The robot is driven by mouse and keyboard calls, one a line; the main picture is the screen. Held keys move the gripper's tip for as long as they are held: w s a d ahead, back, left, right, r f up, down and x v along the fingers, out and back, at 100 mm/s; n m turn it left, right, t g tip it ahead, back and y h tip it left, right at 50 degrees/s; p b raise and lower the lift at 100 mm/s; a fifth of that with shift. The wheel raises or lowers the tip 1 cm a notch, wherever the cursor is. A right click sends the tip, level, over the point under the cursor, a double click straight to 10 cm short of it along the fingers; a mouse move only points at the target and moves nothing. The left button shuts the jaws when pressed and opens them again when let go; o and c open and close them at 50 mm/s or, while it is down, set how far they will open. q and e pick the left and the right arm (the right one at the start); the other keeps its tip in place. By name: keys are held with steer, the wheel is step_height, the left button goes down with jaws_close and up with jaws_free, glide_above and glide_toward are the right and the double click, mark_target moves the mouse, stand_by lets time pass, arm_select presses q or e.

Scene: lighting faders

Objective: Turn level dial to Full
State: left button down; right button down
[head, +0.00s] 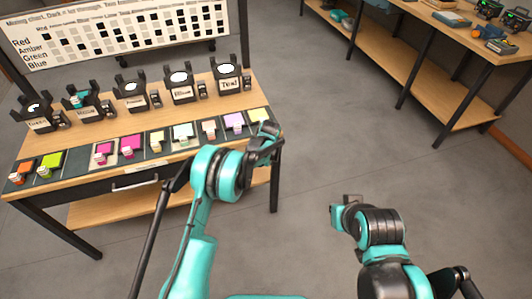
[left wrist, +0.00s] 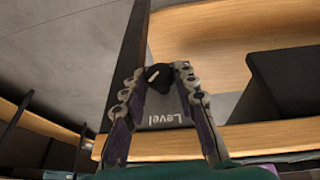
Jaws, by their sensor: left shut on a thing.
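The level dial (left wrist: 158,78) is a black knob with a pale pointer mark. It sits on a dark grey plate (left wrist: 160,112) lettered "Level" at the edge of a wooden table, as the left wrist view shows. My left gripper (left wrist: 160,73) is shut on the dial, one finger on each side. In the head view the left gripper (head: 266,146) is at the table's front right corner, and I cannot make out the dial there. My right gripper (head: 340,208) hangs over the floor, away from the table; I cannot tell whether it is open.
The wooden table (head: 232,97) carries several black lamp stands (head: 180,84) with name cards and a row of coloured swatches (head: 157,143). A mixing chart (head: 125,30) stands behind. Another bench (head: 440,75) is at the upper right. The floor between is clear.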

arm_select(q)
steer(key=y, duration=0.2)
steer(key=m+g+y, duration=0.1)
steer(key=y, duration=0.1)
steer(key=shift+w+d+f, duration=0.1)
steer(key=shift+d, duration=0.3)
steer(key=shift+y, duration=0.4)
steer(key=shift+g, duration=0.3)
steer(key=c, duration=1.2)
jaws_free()
steer(key=v, duration=1.2)
steer(key=shift+a, duration=0.1)
